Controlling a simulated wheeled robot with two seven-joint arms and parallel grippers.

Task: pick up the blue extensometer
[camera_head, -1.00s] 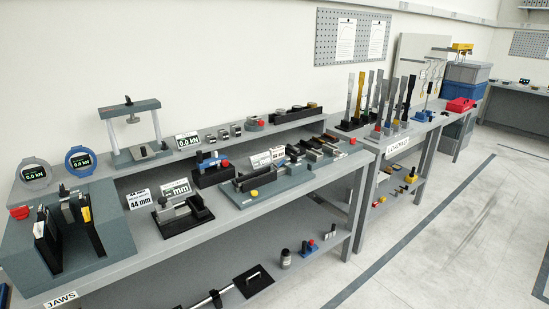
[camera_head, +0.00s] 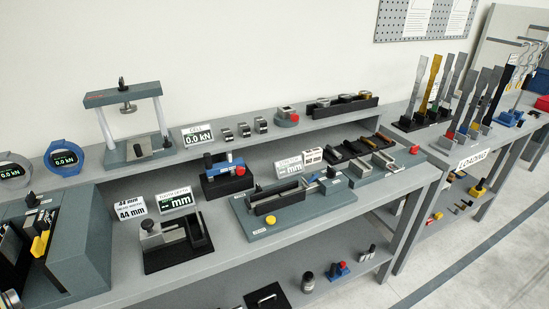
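The blue extensometer (camera_head: 222,166) appears to be the small blue bar with a black knob and a red knob. It rests on a black stand (camera_head: 231,187) on the bench, left of the centre of the head view. Nothing touches it from above. Neither of my grippers can be made out in the head view.
A grey-green fixture with a yellow knob (camera_head: 271,220) stands right of the stand. A black-based device (camera_head: 176,241) and small mm signs (camera_head: 175,199) are in front and left. A jaw block (camera_head: 82,250) fills the lower left. The raised shelf runs behind.

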